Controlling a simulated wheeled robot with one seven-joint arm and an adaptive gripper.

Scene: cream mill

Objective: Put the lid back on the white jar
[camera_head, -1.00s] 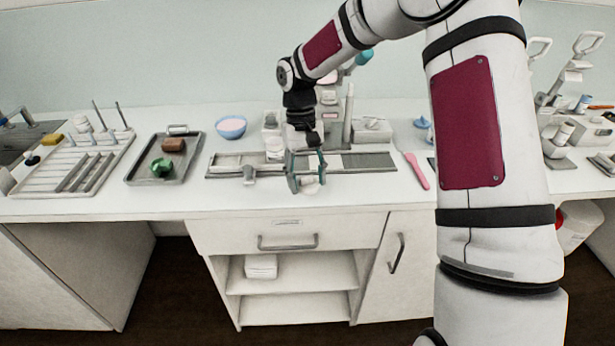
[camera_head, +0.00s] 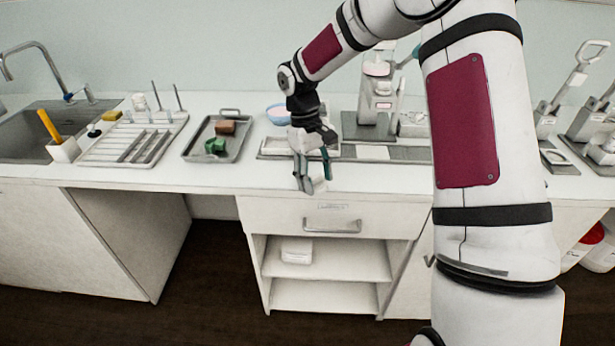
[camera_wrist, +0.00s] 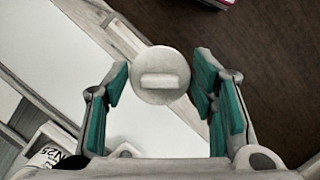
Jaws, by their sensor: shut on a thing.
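My gripper (camera_head: 314,182) points down at the front edge of the counter in the head view. Its teal-padded fingers are shut on a round, pale lid with a raised bar handle. In the wrist view the lid (camera_wrist: 160,91) sits between the fingers, its handle facing the camera. In the head view the lid (camera_head: 320,186) shows as a small white shape by the fingertips. I cannot make out the white jar for certain. A white item with black lettering (camera_wrist: 47,157) is cut off at the lower left of the wrist view.
A grey tray (camera_head: 190,153) with a brown block and a green block stands left of the gripper, beside a white rack (camera_head: 105,152) and a sink (camera_head: 25,150). A blue bowl (camera_head: 277,117) and a grey machine (camera_head: 378,95) stand behind. Clear counter lies along the front edge.

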